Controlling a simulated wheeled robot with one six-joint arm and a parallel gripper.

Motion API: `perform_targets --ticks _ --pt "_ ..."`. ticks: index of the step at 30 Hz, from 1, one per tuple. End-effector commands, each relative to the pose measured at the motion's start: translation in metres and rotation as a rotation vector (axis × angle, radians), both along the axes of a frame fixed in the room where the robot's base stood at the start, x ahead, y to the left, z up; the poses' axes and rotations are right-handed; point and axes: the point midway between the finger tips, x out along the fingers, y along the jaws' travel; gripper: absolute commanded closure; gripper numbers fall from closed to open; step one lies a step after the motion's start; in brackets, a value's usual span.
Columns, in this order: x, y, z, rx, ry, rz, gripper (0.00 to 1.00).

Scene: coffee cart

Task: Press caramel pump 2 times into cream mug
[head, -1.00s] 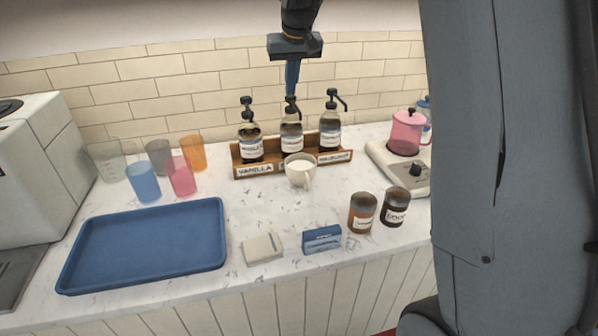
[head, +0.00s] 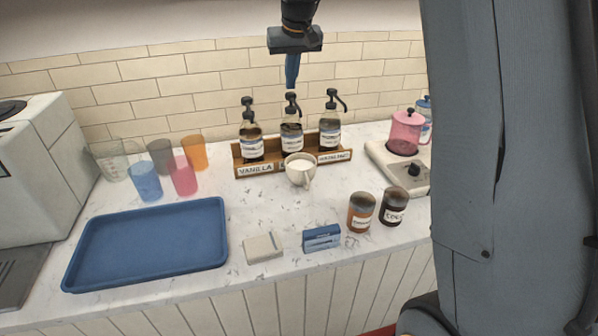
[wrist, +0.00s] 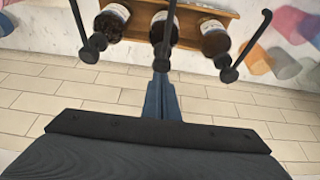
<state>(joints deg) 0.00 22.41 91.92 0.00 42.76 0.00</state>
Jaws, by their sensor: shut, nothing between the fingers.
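Three pump bottles stand in a wooden rack (head: 243,168). The left section reads vanilla and the right one appears to read hazelnut; the mug mostly hides the middle label. The middle bottle (head: 291,137), apparently the caramel one, has a dark pump head (head: 291,97), seen raised. The cream mug (head: 299,173) stands upright on the counter before it, handle towards the front. My gripper (head: 291,86) is shut and empty, pointing down just above the middle pump head. In the wrist view its fingertips (wrist: 161,76) overlap that pump; whether they touch is unclear.
The vanilla bottle (head: 251,144) and hazelnut bottle (head: 330,132) flank closely. Several coloured cups (head: 184,178) and a blue tray (head: 150,245) lie left. Two jars (head: 361,213), a blue box (head: 321,238) and a pale block (head: 263,248) are in front. A burner with a pink pot (head: 405,135) is right.

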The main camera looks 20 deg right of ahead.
Motion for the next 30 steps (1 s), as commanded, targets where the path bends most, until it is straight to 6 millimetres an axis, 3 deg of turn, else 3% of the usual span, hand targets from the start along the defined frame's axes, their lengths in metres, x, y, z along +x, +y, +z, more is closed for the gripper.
perform_targets --ticks 19,30 --pt "0.0 0.0 0.057 0.0 0.0 0.0 1.0" --pt "0.0 0.0 0.058 0.0 0.0 0.0 1.0"
